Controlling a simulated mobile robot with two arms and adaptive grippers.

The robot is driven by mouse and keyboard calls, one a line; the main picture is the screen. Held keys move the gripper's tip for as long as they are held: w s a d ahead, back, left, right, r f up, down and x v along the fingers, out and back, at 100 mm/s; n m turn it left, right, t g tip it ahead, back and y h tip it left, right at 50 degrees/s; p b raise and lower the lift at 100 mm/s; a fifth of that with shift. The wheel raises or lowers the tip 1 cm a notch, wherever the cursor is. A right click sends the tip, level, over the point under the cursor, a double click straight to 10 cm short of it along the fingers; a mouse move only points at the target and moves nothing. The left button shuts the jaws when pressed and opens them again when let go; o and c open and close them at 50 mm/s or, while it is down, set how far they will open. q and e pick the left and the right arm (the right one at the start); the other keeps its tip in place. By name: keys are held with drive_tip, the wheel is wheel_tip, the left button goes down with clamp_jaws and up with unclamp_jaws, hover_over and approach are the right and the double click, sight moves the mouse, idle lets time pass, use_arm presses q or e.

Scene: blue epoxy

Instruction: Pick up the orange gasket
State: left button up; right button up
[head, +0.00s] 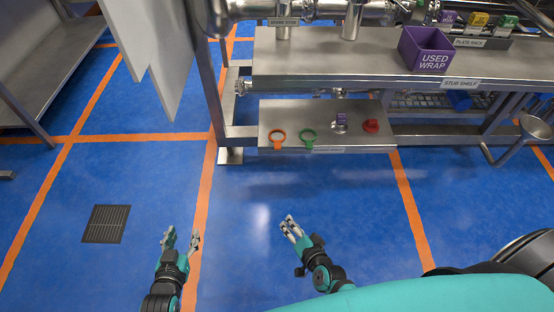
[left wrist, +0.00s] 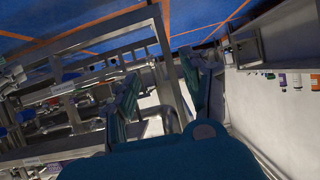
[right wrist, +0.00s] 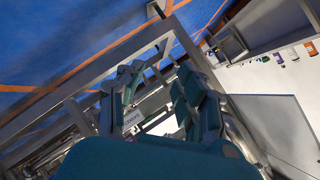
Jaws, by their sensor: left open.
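The orange gasket (head: 278,146), a ring with a small tab, lies flat near the left end of the low metal shelf (head: 300,110) in the head view. My left gripper (head: 181,238) is open and empty above the blue floor, nearer to me than the shelf and to the left of the gasket. Its spread fingers also show in the left wrist view (left wrist: 162,85). My right gripper (head: 287,222) is open and empty, in front of the shelf and well short of the gasket. Its fingers stand apart in the right wrist view (right wrist: 160,75). I cannot make out the gasket in either wrist view.
A green gasket (head: 308,147), a purple-topped item (head: 341,120) and a red knob-like item (head: 371,126) sit right of the orange gasket. The upper shelf (head: 330,60) overhangs behind, holding a purple bin (head: 424,50). A metal leg (head: 210,85) stands left. Floor in front is clear.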

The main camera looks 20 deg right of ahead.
drive_tip(key=w+r+m+t+h+b, duration=0.1)
drive_tip(key=w+m+t+b, duration=0.25)
drive_tip(key=w+b, duration=0.2)
drive_tip(key=m+t+h+b, duration=0.2)
drive_tip(key=m+b, duration=0.4)
drive_tip(key=b, duration=0.1)
approach(280, 149)
drive_tip(key=w, duration=0.2)
drive_tip(key=w+b, duration=0.1)
drive_tip(key=w, duration=0.2)
drive_tip(key=w+b, duration=0.1)
drive_tip(key=w, duration=0.1)
drive_tip(key=shift+w+d+f, duration=0.1)
drive_tip(key=shift+w+d, duration=0.25)
drive_tip(key=shift+w, duration=0.35)
use_arm(q)
drive_tip(key=s+r+t+h, duration=0.2)
drive_tip(key=r+t, duration=0.5)
drive_tip(key=r, duration=0.6)
drive_tip(key=s+r+t+h, duration=0.2)
drive_tip(key=s+r+t, duration=0.2)
drive_tip(key=r, duration=0.9)
drive_tip(key=t, duration=0.3)
drive_tip(key=shift+d+r+h, duration=0.25)
drive_tip(key=shift+r+h, duration=0.05)
use_arm(e)
clamp_jaws()
use_arm(q)
drive_tip(key=shift+s, duration=0.1)
